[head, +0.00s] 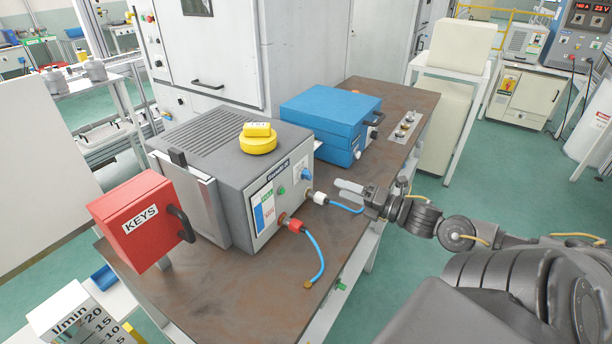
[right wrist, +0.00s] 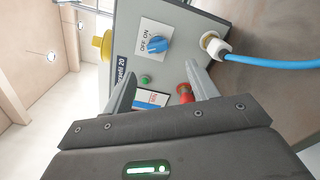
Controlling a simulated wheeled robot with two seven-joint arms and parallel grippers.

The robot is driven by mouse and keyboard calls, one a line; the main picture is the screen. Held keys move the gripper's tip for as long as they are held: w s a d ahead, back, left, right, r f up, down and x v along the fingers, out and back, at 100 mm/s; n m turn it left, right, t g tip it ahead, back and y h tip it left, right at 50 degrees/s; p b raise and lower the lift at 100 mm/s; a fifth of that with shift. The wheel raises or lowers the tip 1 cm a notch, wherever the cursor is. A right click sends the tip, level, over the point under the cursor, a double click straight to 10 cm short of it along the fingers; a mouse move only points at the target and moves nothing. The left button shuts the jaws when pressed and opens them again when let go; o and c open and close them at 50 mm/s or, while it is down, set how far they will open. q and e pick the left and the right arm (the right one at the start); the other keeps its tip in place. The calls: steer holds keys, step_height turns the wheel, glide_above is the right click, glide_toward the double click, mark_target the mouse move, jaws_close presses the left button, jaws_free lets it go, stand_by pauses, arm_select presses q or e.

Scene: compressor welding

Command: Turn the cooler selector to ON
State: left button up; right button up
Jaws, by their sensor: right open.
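The cooler (head: 225,150) is a grey box with a ribbed top on the brown bench. Its selector is a blue knob (head: 306,175) on the front panel, beside a white OFF/ON label. The right wrist view shows the knob (right wrist: 157,46) and the label (right wrist: 147,33) close up, turned sideways. I cannot tell clearly which word the knob points to. My right gripper (head: 350,191) is open and empty in front of the panel, apart from the knob. In the wrist view its fingers (right wrist: 163,82) spread below the knob. My left gripper is not in view.
A white hose fitting (head: 319,198) with a blue hose sits close to the knob; a red fitting (head: 295,225) is lower left. A green button (right wrist: 146,79) is near the knob. A red KEYS box (head: 137,222) and a blue case (head: 328,118) flank the cooler.

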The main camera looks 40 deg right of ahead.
mark_target(310, 176)
steer(key=x, duration=0.8)
steer(key=shift+w+r+p, duration=0.15)
steer(key=shift+w+p, duration=0.05)
steer(key=shift+p, duration=0.15)
steer(key=shift+w+a, duration=0.25)
steer(key=shift+w, duration=0.3)
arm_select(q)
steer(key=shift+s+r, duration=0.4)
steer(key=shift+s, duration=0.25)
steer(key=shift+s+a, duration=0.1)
arm_select(e)
steer(key=shift+c, duration=0.5)
steer(key=c, duration=0.9)
